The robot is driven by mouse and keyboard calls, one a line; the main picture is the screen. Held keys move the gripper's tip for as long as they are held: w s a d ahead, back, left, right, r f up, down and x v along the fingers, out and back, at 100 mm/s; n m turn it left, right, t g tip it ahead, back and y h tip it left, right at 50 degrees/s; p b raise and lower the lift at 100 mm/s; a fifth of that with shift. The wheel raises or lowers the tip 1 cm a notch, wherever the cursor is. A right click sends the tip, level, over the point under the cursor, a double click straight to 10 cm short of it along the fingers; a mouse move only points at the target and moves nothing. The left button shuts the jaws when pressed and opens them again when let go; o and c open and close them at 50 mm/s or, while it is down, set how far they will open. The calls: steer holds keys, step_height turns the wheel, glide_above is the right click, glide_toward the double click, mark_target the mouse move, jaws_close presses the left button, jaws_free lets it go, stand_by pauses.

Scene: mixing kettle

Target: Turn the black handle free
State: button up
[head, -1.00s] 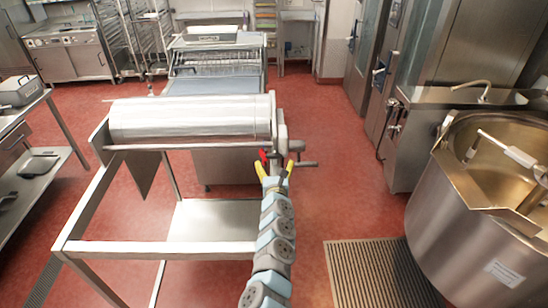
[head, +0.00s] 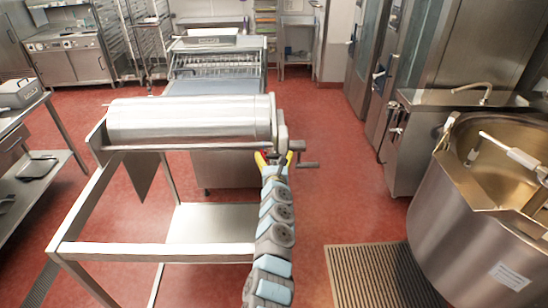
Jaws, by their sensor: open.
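A dark crank-like handle (head: 308,165) sticks out to the right at the right end of the roller machine (head: 187,118). Its grip looks dark grey and is small in the head view. A short grey lever (head: 297,145) sits just above it. My gripper (head: 275,158) is at that end of the machine, left of the crank, with its yellow fingertips spread apart. A small red part shows by its left finger. The gripper is open, and nothing is visibly held. My arm hides part of the machine's end, and I cannot tell whether a finger touches it.
The large mixing kettle (head: 470,225) stands at the right, with a floor grate (head: 375,272) beside it. The machine's steel frame (head: 155,249) fills the lower left. Red floor (head: 340,180) is open between machine and kettle.

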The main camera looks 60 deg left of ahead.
stand_by(0.3)
steer(key=c, duration=1.2)
steer(key=n+b, duration=0.2)
steer(key=n, duration=0.1)
steer(key=shift+a+f+n, duration=0.1)
steer(key=shift+f+n, duration=0.05)
steer(key=shift+n, duration=0.25)
steer(key=n+b, duration=0.2)
steer(key=n, duration=0.3)
steer(key=shift+s+f+b, duration=0.1)
steer(key=shift+b, duration=0.25)
steer(key=n, duration=0.2)
steer(key=n+b, duration=0.1)
steer(key=n, duration=0.2)
steer(key=shift+f+n+b, duration=0.25)
steer(key=shift+n+b, duration=0.1)
steer(key=shift+n, duration=0.05)
steer(key=shift+n+b, duration=0.45)
steer(key=shift+n, duration=1.25)
